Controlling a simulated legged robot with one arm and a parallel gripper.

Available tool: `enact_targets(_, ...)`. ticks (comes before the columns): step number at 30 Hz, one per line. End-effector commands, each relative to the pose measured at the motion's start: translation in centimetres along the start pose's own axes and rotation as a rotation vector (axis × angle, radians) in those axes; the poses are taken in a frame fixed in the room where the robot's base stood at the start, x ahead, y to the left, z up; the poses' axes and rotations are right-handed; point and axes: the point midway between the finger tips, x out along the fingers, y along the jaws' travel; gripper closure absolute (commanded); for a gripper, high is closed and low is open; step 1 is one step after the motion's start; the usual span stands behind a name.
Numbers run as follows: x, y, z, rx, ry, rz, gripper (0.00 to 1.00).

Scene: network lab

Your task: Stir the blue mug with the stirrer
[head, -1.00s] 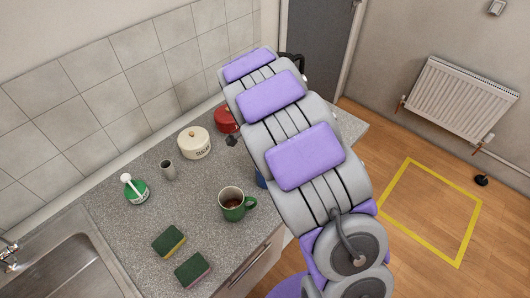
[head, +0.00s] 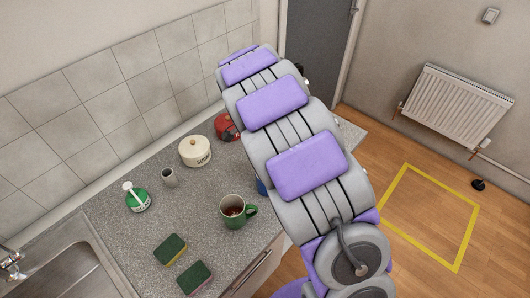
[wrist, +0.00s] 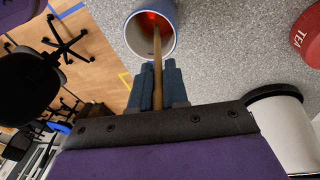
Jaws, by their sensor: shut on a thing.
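The blue mug (wrist: 138,43) is at the top of the wrist view, seen from its open mouth, with a reddish glow inside. In the head view only a sliver of the mug (head: 261,187) shows beside my arm. The wooden stirrer (wrist: 157,46) runs from between my fingers into the mug's mouth; its far tip is inside. My gripper (wrist: 157,70) is shut on the stirrer, with its fingertips close to the mug's rim. In the head view my gripper is hidden behind my arm. Whether the stirrer touches the mug's wall, I cannot tell.
A green mug (head: 234,211), sugar pot (head: 194,151), red TEA canister (head: 227,127), grey cup (head: 169,178), green bottle (head: 136,197) and two sponges (head: 171,249) stand or lie on the speckled counter (head: 130,240). A sink (head: 70,275) is at the lower left. The wooden floor is right.

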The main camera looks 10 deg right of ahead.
Motion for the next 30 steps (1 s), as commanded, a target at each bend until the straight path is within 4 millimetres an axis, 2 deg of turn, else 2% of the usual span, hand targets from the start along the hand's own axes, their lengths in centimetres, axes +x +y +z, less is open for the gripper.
enact_targets(18, -4.3, 0.0, -0.9, 0.001, 0.0, -0.001, 1.0)
enact_targets(30, -4.4, 0.0, -0.8, 0.0, 0.0, 0.0, 1.0)
